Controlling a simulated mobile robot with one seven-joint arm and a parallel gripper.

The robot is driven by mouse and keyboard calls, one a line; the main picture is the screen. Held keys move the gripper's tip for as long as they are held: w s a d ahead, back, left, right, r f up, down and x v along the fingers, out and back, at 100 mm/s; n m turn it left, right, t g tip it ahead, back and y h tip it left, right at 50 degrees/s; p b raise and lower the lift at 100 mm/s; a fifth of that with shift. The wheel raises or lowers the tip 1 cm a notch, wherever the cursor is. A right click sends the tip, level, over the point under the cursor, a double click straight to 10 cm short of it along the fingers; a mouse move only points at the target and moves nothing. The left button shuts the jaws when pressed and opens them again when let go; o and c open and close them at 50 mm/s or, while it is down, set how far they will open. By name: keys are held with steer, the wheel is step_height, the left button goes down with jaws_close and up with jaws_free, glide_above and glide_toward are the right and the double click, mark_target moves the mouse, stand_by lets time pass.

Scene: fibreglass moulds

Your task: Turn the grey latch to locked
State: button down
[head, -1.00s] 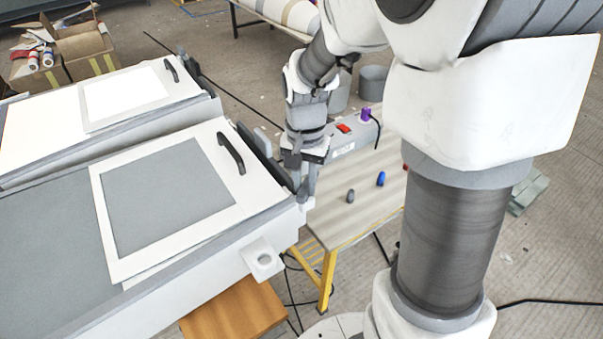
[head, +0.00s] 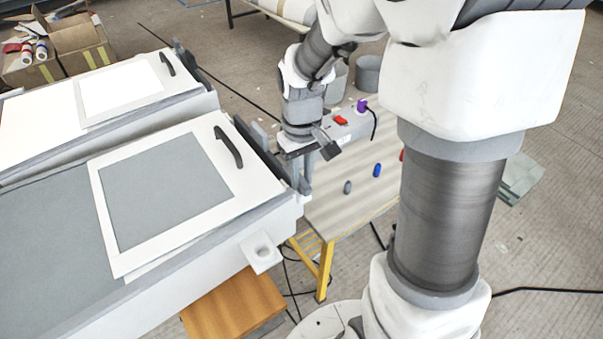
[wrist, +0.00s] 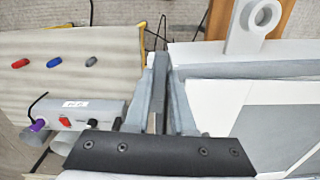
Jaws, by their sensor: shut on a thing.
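My gripper (head: 299,172) points down at the right end of the nearer mould (head: 205,255), just past its lid edge. In the wrist view its two fingers (wrist: 160,108) stand on either side of a narrow upright grey piece, the grey latch (wrist: 160,72), and are shut on it. In the head view the latch is mostly hidden behind the fingers and wrist. The mould's white-framed lid (head: 240,195) lies flat, with a black handle (head: 228,147) near the gripper. I cannot read the latch's exact angle or any lock mark.
A work table (head: 345,205) stands to the right, with a grey box bearing a red switch (head: 341,120), a purple knob, and small blue and grey pieces. A second mould (head: 110,125) lies behind. A bracket with a hole (head: 263,252) juts from the near mould's front.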

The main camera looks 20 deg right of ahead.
mark_target(302, 180)
steer(key=shift+n, duration=0.6)
steer(key=c, duration=0.8)
jaws_free()
steer(key=shift+o, duration=0.2)
step_height(302, 180, up, 18)
steer(key=p, duration=0.2)
steer(key=shift+f+p, duration=0.25)
steer(key=shift+p, duration=0.05)
steer(key=shift+s, duration=0.1)
steer(key=s+m+t, duration=0.4)
steer(key=s+t, duration=0.1)
steer(key=s, duration=0.8)
steer(key=shift+s+d+r+t, duration=0.2)
steer(key=shift+s+r+t, duration=0.1)
steer(key=shift+r, duration=0.15)
